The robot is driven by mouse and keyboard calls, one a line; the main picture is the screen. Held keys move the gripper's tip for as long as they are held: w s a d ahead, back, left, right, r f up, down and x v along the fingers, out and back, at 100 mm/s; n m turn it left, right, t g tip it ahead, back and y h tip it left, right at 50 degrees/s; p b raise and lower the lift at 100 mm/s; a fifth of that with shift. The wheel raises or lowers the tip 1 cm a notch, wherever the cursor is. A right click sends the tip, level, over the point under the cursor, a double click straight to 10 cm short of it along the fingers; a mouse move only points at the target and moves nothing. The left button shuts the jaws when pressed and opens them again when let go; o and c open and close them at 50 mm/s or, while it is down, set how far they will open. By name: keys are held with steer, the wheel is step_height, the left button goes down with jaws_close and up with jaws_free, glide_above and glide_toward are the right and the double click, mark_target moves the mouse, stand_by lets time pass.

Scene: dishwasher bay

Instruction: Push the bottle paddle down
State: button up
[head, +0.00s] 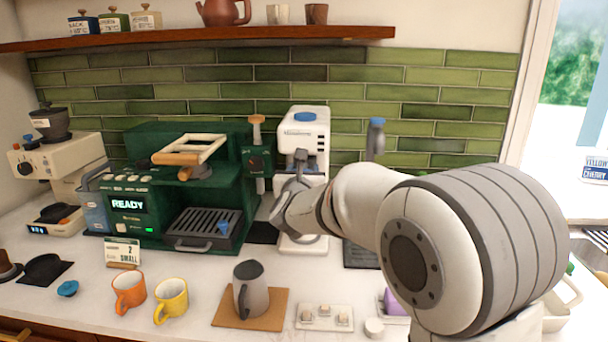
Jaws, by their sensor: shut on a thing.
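A white upright machine (313,124) with a blue disc on top stands against the green tiles, right of the green coffee machine. My arm reaches in from the right, and my gripper (291,182) is at the front of the white machine, shut on a small grey part there. The arm and fingers cover most of this part, so I cannot tell for sure that it is the bottle paddle or how far down it is. No bottle can be made out clearly.
The green coffee machine (150,180) stands close on the left. A grey jug (252,290) on a brown mat, an orange mug (128,292) and a yellow mug (172,300) stand in front. A blue-topped grey post (376,140) rises behind my arm. A shelf (200,38) runs above.

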steer(key=shift+f+b, duration=1.35)
steer(key=shift+f, duration=0.1)
steer(key=o, duration=1.4)
steer(key=s+b, duration=0.1)
steer(key=s, duration=0.6)
steer(key=shift+s+a, duration=0.15)
steer(key=shift+s, duration=0.25)
